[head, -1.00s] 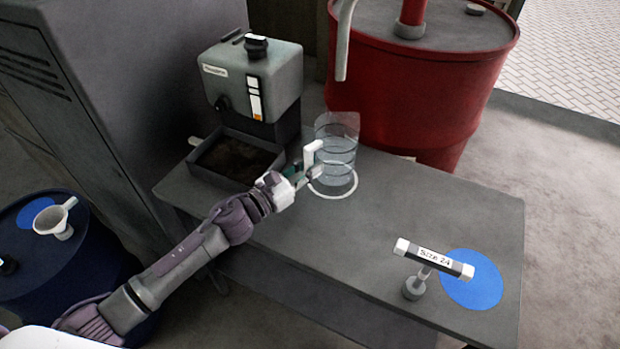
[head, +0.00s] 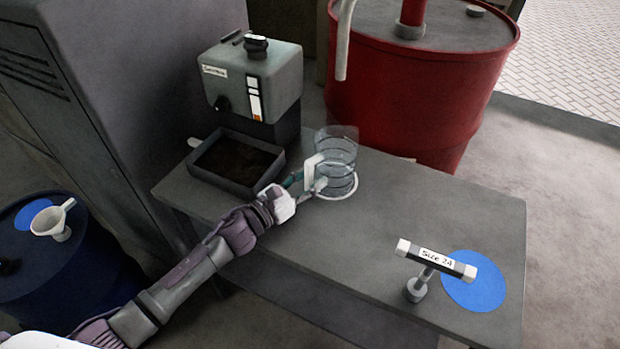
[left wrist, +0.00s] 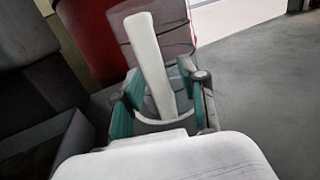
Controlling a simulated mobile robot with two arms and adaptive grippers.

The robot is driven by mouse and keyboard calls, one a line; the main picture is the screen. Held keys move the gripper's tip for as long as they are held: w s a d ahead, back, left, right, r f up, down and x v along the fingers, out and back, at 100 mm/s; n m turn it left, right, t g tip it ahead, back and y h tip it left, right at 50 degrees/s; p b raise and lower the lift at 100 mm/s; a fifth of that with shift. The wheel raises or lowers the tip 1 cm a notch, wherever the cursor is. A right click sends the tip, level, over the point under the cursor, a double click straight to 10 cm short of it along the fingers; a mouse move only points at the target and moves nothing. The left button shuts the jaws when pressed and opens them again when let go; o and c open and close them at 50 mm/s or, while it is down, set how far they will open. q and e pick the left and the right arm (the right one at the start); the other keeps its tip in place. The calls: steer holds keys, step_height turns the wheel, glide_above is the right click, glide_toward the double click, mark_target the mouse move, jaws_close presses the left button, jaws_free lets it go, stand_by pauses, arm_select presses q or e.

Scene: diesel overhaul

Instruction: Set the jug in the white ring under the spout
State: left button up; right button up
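The clear jug (head: 342,150) with its white handle (head: 311,172) stands on the table and appears to be inside the white ring (head: 352,190). The grey spout (head: 344,45) hangs above and behind it. My left gripper (head: 304,186) is at the handle, with one finger on each side. In the left wrist view the white handle (left wrist: 152,70) stands between the teal finger pads, with a gap showing on the right side, so the fingers look parted. The jug's clear wall (left wrist: 172,38) is behind the handle. My right gripper is not in view.
A grey machine (head: 252,80) with a dark tray (head: 235,183) stands left of the jug. The red drum (head: 420,95) is behind. A "Size 24" piece (head: 435,261) stands beside a blue disc (head: 480,290) at the right. The table between is clear.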

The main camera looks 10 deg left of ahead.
arm_select(q)
steer(key=shift+r, duration=0.15)
steer(key=shift+s+a, duration=0.2)
steer(key=shift+s, duration=0.05)
steer(key=b+v, duration=0.1)
steer(key=v, duration=1)
steer(key=shift+s, duration=0.15)
steer(key=shift+r, duration=0.1)
